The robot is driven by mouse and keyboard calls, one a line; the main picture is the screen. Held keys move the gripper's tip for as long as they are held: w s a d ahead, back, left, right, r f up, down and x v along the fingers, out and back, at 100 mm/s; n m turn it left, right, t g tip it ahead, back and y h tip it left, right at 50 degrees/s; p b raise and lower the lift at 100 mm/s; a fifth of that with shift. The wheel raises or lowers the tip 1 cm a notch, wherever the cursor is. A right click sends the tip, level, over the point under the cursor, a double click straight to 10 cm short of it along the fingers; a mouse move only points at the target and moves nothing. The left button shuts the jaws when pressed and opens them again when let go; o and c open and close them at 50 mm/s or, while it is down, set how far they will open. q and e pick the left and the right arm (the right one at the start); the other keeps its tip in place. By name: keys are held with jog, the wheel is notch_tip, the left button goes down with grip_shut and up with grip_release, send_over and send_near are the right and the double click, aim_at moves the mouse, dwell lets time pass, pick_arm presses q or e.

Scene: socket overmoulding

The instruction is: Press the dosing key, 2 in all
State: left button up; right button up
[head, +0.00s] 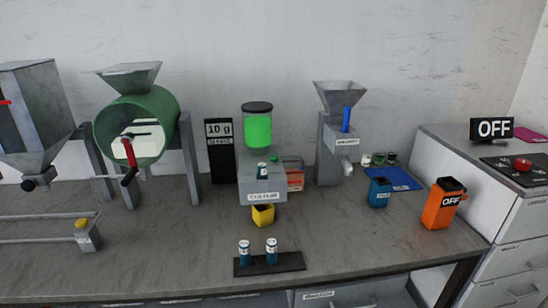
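The colour doser (262,191) stands at the middle of the table, a grey box labelled COLOUR with a clear-green container (258,130) under a dark lid on top. A small white and dark-blue piece (262,169) sits at its front, above the label; I cannot tell whether it is the dosing key. A yellow cup (263,215) is under the doser. A black display (219,150) to its left reads 10 g, with a smaller unreadable line below. Neither of my grippers is in view.
Two small bottles (271,252) stand on a dark tray (292,262) at the front. The table front left of the tray is clear.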

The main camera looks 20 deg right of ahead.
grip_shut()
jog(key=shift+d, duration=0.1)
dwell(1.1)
